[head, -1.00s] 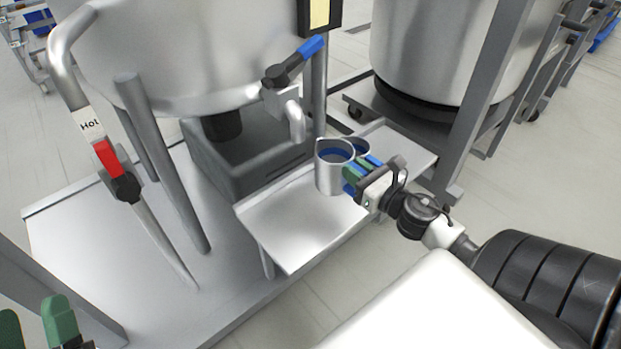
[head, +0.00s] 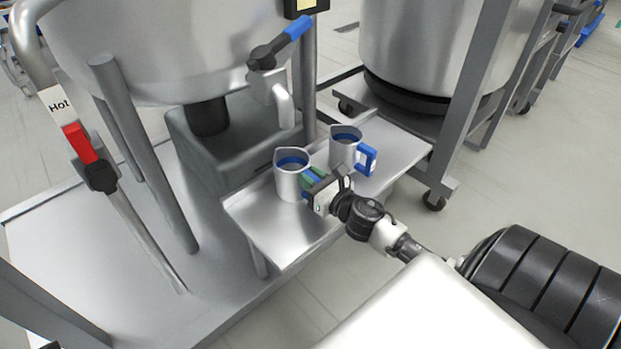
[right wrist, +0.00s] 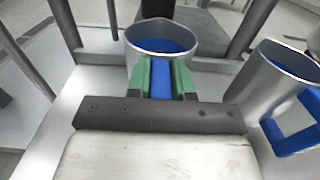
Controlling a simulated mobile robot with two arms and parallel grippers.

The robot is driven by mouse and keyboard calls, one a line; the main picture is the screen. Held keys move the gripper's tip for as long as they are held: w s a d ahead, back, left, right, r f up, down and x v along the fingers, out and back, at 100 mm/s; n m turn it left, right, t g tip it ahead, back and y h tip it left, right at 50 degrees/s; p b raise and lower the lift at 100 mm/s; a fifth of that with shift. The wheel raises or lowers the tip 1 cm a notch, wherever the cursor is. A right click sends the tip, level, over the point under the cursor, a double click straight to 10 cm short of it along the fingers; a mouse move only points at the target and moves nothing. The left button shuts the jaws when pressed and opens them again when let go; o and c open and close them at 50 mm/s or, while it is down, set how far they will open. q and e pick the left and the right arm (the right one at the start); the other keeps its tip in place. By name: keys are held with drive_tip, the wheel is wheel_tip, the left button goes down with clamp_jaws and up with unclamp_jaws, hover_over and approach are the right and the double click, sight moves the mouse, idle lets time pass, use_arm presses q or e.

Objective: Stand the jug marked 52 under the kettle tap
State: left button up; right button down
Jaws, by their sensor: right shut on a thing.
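My right gripper (head: 322,190) is shut on the blue handle of a metal jug (head: 288,186), which is upright with blue inside. The jug also shows in the right wrist view (right wrist: 160,27), its handle between the green fingers. Its marking is not visible. It is over the metal shelf; I cannot tell whether it touches. The kettle tap (head: 284,104), with a blue-tipped lever, has its spout just above the jug in the head view; whether they line up in depth is unclear. A second jug (head: 342,153) with a blue handle stands on the shelf to the right. No mark is readable on it.
The shelf (head: 285,235) has bare room at its front left and right end. The big kettle (head: 170,50) and a grey box (head: 185,140) stand behind it. A red-handled pipe marked Hot (head: 75,140) is at the left. Another vessel (head: 430,50) stands at the right.

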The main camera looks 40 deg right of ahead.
drive_tip(key=shift+r, duration=0.15)
drive_tip(key=shift+f, duration=0.2)
drive_tip(key=c, duration=1)
unclamp_jaws()
drive_tip(key=shift+r, duration=0.15)
